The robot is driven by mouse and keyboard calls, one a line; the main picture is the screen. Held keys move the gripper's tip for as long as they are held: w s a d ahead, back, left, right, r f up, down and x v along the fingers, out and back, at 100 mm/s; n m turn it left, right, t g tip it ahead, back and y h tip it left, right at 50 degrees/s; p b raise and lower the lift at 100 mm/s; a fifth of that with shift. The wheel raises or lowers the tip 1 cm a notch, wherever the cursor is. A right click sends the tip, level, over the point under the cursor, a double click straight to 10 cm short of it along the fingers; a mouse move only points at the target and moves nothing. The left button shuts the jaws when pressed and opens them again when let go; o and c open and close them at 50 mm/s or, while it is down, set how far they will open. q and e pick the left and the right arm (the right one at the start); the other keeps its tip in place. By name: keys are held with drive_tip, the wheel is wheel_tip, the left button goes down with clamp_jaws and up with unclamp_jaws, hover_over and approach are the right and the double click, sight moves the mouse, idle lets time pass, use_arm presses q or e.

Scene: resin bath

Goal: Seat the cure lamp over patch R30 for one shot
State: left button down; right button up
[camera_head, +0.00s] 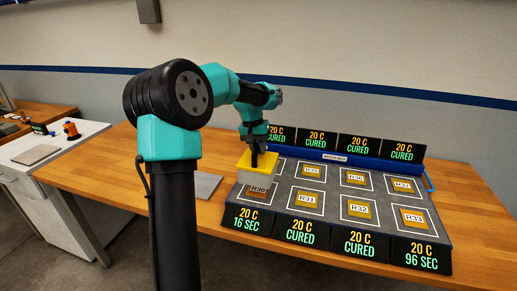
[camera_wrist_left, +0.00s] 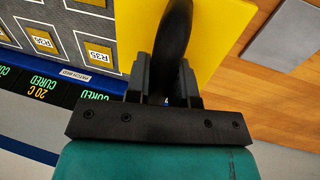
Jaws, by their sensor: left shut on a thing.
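The cure lamp (camera_head: 262,158), a yellow-topped block with pale sides, is at the near left corner of the patch bed (camera_head: 326,217). Patch R30 (camera_head: 258,190) shows its label just below the lamp's lower edge; whether the lamp touches the bed I cannot tell. My left gripper (camera_head: 257,148) is above the lamp, shut on its black handle. In the left wrist view the fingers (camera_wrist_left: 168,82) clasp the black handle (camera_wrist_left: 173,40) over the yellow top (camera_wrist_left: 130,22). The display (camera_head: 247,219) in front of R30 reads 20 C, 16 SEC. My right gripper is not in view.
Patches R31 (camera_head: 307,200), R32 (camera_head: 359,209) and R33 (camera_head: 412,217) lie along the front row. A grey plate (camera_head: 206,184) lies left of the bed. A white side table (camera_head: 55,160) stands farther left.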

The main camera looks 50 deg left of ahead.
use_arm(q)
drive_tip(key=shift+f, duration=0.1)
drive_tip(key=shift+s+a+x, duration=0.1)
drive_tip(key=shift+a+x, duration=0.05)
drive_tip(key=shift+x, duration=0.7)
drive_tip(key=shift+s+a+x, duration=0.1)
drive_tip(key=shift+a+x, duration=0.05)
drive_tip(key=shift+x, duration=0.75)
drive_tip(key=shift+s+a+x, duration=0.1)
drive_tip(key=shift+a+x, duration=0.05)
drive_tip(key=shift+x, duration=1.5)
drive_tip(key=shift+s+f, duration=0.1)
drive_tip(key=shift+f, duration=0.25)
idle(2.0)
drive_tip(key=shift+r, duration=0.1)
idle(0.4)
drive_tip(key=shift+w+d+v, duration=0.1)
drive_tip(key=shift+d+v, duration=0.05)
drive_tip(key=shift+v, duration=1.05)
drive_tip(key=shift+w+d+v, duration=0.15)
drive_tip(key=shift+v, duration=1.05)
drive_tip(key=shift+w+d+v, duration=0.1)
drive_tip(key=shift+d+v, duration=0.1)
drive_tip(key=shift+v, duration=1)
drive_tip(key=shift+r, duration=0.1)
drive_tip(key=shift+w, duration=0.15)
